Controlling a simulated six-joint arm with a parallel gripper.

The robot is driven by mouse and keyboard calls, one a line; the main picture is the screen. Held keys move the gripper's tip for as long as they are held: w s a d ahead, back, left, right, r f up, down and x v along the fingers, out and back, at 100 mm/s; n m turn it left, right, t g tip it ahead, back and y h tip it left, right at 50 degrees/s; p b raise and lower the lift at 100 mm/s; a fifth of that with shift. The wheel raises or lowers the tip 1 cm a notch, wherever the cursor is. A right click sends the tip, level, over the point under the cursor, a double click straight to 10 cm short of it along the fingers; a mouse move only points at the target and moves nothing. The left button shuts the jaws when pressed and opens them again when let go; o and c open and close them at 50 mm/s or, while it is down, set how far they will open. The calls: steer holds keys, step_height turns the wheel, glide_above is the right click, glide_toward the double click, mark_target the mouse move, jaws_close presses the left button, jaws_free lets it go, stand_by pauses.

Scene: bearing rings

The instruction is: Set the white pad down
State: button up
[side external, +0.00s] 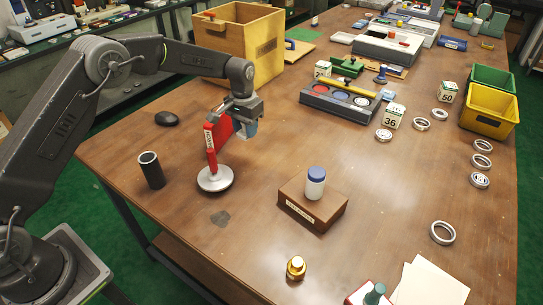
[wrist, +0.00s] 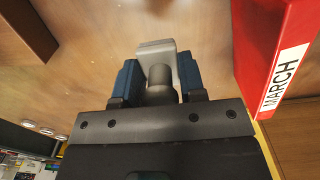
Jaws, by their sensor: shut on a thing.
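My gripper (side external: 247,124) is above the left part of the wooden table, pointing down. In the wrist view its two blue fingers (wrist: 157,82) are closed on a grey stem of the white pad (wrist: 156,47). The pad's pale, blocky end shows beyond the fingertips. In the side view the fingers and wrist largely hide the held piece, and I cannot tell its exact height above the table.
A red block labelled MARCH (wrist: 278,58) is close beside my gripper. A round silver base with a red stem (side external: 215,180) and a black cup (side external: 151,170) stand nearby. A wooden block (side external: 312,205) carries a blue-capped white bottle (side external: 315,184). Bare tabletop lies right of my gripper.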

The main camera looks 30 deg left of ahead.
glide_above(271, 162)
step_height(271, 162, down, 5)
steer(key=shift+d+r, duration=0.1)
steer(key=shift+r, duration=0.05)
steer(key=shift+f, duration=1.9)
steer(key=shift+f, duration=0.1)
steer(key=o, duration=0.9)
steer(key=shift+o, duration=0.2)
